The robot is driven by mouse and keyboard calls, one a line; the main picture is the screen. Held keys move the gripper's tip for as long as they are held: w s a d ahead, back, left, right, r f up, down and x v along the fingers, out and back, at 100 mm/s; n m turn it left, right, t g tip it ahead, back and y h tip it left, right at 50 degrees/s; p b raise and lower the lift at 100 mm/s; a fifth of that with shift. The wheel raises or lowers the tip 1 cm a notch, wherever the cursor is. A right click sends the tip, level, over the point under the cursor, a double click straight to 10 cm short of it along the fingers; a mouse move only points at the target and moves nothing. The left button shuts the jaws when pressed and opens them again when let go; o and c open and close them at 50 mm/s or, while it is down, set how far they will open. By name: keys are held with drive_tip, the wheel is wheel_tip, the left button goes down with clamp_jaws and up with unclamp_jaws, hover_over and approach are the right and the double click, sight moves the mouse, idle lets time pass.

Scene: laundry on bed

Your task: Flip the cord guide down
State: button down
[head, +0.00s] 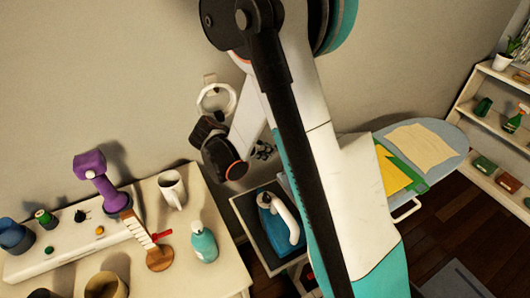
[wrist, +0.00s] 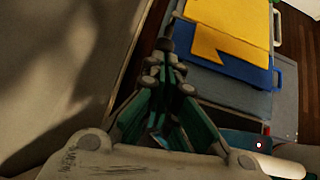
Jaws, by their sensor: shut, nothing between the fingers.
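I cannot pick out a cord guide for certain in either view. The ironing board (head: 452,137) stands at the right in the head view, partly hidden by my arm. A white wire loop (head: 407,210) sticks out from its near side. My gripper (wrist: 168,50) is shut and empty in the wrist view, its fingertips together beside the board's near end. In the head view my gripper is mostly hidden behind my arm. A teal iron (head: 268,222) with a white handle rests on a dark-topped stand left of the board.
Yellow cloth (head: 393,174) and a cream cloth (head: 420,145) lie on the board. A table (head: 230,262) at left holds a purple steamer (head: 92,175), a mug (head: 172,188) and a teal bottle (head: 203,243). A white ring (head: 215,98) is at the wall. Shelves (head: 490,95) stand at right.

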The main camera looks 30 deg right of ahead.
drive_tip(key=d+f+y, duration=0.1)
drive_tip(key=d+y, duration=1)
drive_tip(key=d, duration=0.7)
drive_tip(key=shift+d+f+m+y, duration=0.25)
drive_tip(key=shift+d+m+y, duration=0.05)
drive_tip(key=shift+d, duration=0.05)
drive_tip(key=shift+r+p, duration=0.3)
drive_tip(key=shift+r, duration=0.5)
